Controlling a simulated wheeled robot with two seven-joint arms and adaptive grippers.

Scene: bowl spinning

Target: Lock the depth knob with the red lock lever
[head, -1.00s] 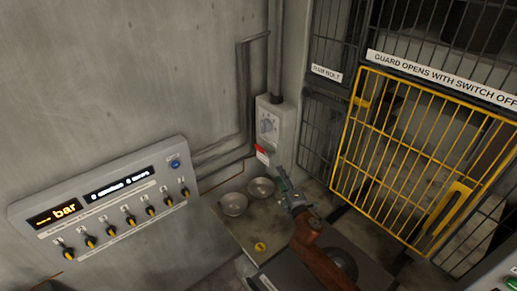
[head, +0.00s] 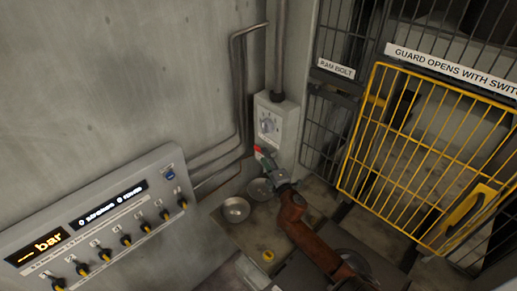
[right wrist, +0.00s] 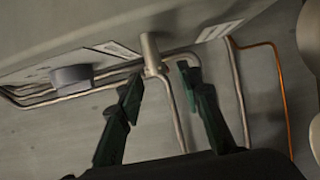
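A grey box (head: 278,115) on the wall carries a round grey depth knob (head: 267,126) on its face. The knob also shows at the left in the right wrist view (right wrist: 72,77). A small red part (head: 257,149), likely the lock lever, shows just under the knob, beside my right fingertips; no red shows in the right wrist view. My right gripper (head: 265,160) is in front of the box's lower part. Its green-black fingers are apart, with a grey cylindrical post (right wrist: 152,52) beyond the gap (right wrist: 160,85); contact cannot be told. My left gripper is not in view.
Two metal bowls (head: 236,209) (head: 260,189) and a yellow button (head: 268,256) are on the bench below. A control panel (head: 100,215) with several knobs is at the left. A yellow guard gate (head: 420,150) stands at the right. Pipes (head: 240,90) run along the wall.

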